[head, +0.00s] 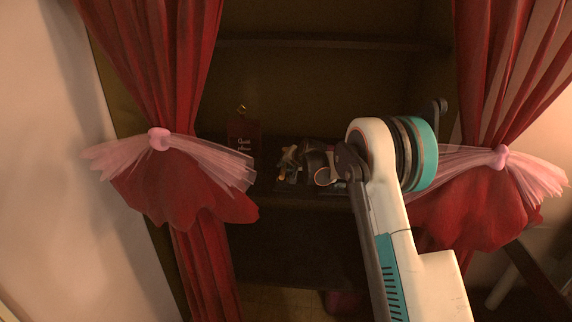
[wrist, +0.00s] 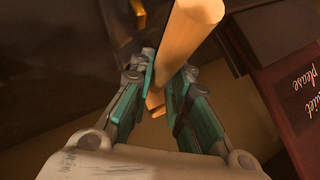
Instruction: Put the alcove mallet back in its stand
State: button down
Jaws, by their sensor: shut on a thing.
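The mallet (wrist: 190,30) shows in the wrist view as a thick pale wooden cylinder, running from between my fingers up to the top right. My gripper (wrist: 166,82) has its teal-padded fingers on either side of the wood and is shut on it. In the head view my gripper (head: 290,165) is small and dark inside the alcove, at the end of my arm, with little of the mallet to be made out. I cannot clearly identify the stand in either view.
A dark red sign reading "Quiet please" (head: 243,142) stands left of my gripper; it also shows at the right of the wrist view (wrist: 298,95). A dark block (wrist: 275,28) lies beside it. Red curtains (head: 165,50) with pink ties frame the alcove. A shelf (head: 330,43) runs above.

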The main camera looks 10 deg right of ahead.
jog(key=shift+f+b, duration=0.35)
jog(key=shift+f, duration=0.35)
jog(key=c, duration=1.4)
grip_release()
jog(key=shift+c, duration=0.2)
jog(key=v, duration=1.2)
